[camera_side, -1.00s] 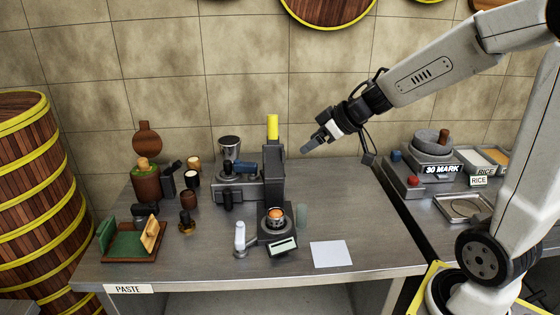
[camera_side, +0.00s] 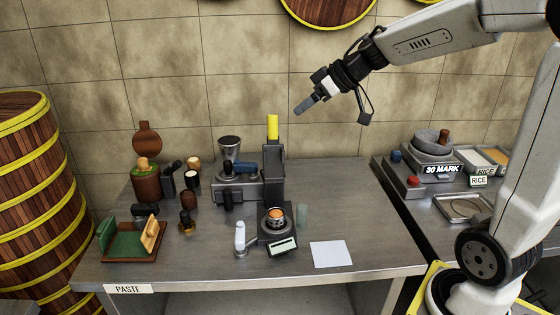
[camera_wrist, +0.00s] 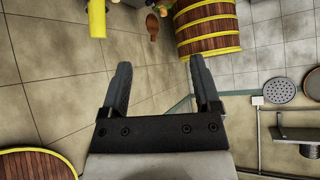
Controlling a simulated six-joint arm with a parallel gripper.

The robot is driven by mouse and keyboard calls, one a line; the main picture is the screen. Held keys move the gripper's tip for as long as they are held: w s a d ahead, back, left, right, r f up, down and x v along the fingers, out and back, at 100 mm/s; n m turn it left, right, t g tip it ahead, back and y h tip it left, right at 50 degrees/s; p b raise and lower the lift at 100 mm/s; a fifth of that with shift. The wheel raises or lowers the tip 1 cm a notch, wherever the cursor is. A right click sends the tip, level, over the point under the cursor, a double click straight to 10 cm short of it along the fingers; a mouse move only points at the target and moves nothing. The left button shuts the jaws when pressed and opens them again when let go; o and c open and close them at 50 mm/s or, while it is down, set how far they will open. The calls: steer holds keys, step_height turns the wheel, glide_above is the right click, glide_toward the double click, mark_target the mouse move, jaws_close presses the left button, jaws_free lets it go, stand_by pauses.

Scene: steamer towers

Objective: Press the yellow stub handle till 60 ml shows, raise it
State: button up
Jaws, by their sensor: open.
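The yellow stub handle (camera_side: 272,127) stands upright on top of a dark grey column (camera_side: 273,170) on the steel table. A small cup with orange-brown contents (camera_side: 276,215) sits on the base below the column. A small display (camera_side: 283,246) faces front at that base; its digits are too small to read. My gripper (camera_side: 302,108) is up and to the right of the handle, apart from it and empty. In the wrist view my gripper (camera_wrist: 160,85) shows two spread fingers with nothing between them; the yellow handle (camera_wrist: 97,17) is at the top left.
Left of the column stands a grinder-like machine with a metal cup (camera_side: 230,147). A white sheet (camera_side: 331,253) lies at right. A tiled wall is behind.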

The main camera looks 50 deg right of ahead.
steer(key=w+d+n+t+y, duration=0.1)
steer(key=w+d+n+y, duration=0.4)
steer(key=w+d+y, duration=0.7)
step_height(320, 180, down, 11)
steer(key=shift+w+a+f+h, duration=0.2)
steer(key=shift+w+a+h, duration=0.2)
steer(key=shift+a, duration=0.05)
glide_above(273, 149)
steer(key=w, duration=0.3)
steer(key=shift+s+d, duration=0.1)
steer(key=shift+s, duration=0.1)
stand_by(0.4)
jaws_close()
